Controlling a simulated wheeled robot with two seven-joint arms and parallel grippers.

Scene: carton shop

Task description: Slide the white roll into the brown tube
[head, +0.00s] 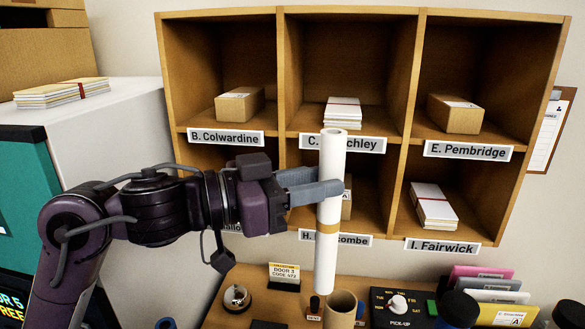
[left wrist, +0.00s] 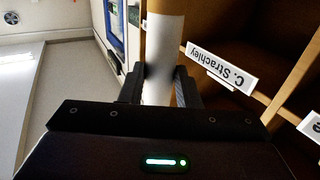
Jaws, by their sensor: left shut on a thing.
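The white roll (head: 327,250) is a long upright paper cylinder with a tan band around its middle. My left gripper (head: 318,193) is shut on it, just above the band. In the left wrist view the roll (left wrist: 157,85) stands between the two fingers (left wrist: 158,88). The brown tube (head: 340,308) stands upright on the counter, its open mouth facing up. The roll's lower end is beside the tube's mouth, a little to its left in the head view. Whether they touch I cannot tell. My right gripper is not in view.
A wooden pigeonhole shelf (head: 281,75) with labelled compartments is behind the roll. On the counter are a bell (head: 237,298), a small door sign (head: 284,277), a black panel with a knob (head: 398,304) and several coloured envelopes (head: 490,285). A white cabinet (head: 100,130) stands left.

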